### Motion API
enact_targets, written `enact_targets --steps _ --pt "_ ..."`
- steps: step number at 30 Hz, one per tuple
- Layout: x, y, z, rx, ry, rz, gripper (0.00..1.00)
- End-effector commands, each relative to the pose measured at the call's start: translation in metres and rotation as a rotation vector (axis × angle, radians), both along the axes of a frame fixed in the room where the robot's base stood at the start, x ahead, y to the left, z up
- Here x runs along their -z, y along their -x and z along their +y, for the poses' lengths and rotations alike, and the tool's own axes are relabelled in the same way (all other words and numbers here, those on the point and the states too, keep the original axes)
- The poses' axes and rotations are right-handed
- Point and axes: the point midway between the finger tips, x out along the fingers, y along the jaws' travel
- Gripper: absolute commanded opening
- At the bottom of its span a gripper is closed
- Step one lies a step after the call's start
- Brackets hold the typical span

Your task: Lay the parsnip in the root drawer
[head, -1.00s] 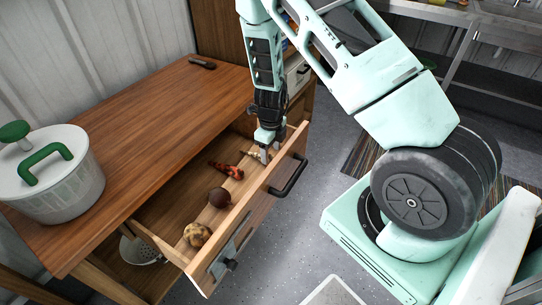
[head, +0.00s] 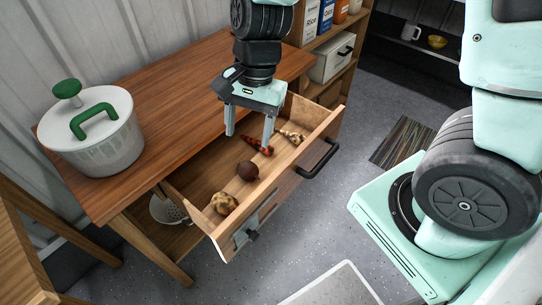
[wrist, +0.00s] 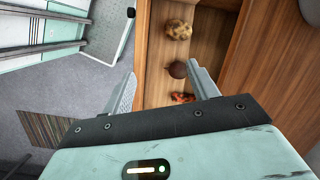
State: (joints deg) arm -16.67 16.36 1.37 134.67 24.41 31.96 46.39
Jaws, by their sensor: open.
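A pale tan, mottled root that looks like the parsnip (head: 290,136) lies in the open root drawer (head: 283,183), at its far right end. My gripper (head: 249,138) is open and empty over the drawer, just left of the parsnip, fingers pointing down. In the wrist view the spread fingers of my gripper (wrist: 163,88) frame part of the drawer. The parsnip does not show there; the gripper body covers the lower part of that view.
A red carrot-like root (head: 257,146), a dark round beet (head: 247,170) and a knobbly tan root (head: 224,204) also lie in the drawer. A white salad spinner (head: 94,136) stands on the worktop. A colander (head: 168,209) sits below the worktop.

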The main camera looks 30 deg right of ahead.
Motion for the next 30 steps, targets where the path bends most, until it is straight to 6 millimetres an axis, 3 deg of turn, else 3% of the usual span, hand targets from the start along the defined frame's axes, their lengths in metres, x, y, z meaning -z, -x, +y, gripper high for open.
enact_targets --steps 1,3,6,10,15,23,30 --pt "-0.019 0.027 0.017 -0.259 -0.011 -0.055 0.59" --pt "-0.035 0.060 0.030 -0.604 -0.010 -0.121 0.59" --pt "-0.051 0.098 0.037 -1.018 0.011 -0.195 0.59" --pt "-0.060 0.128 0.036 -1.366 0.047 -0.247 0.59" --pt "-0.063 0.139 0.034 -1.522 0.069 -0.266 0.59" --pt "-0.064 0.139 0.034 -1.521 0.068 -0.266 0.59" --pt "-0.099 0.138 0.035 -1.518 0.067 -0.266 0.59"
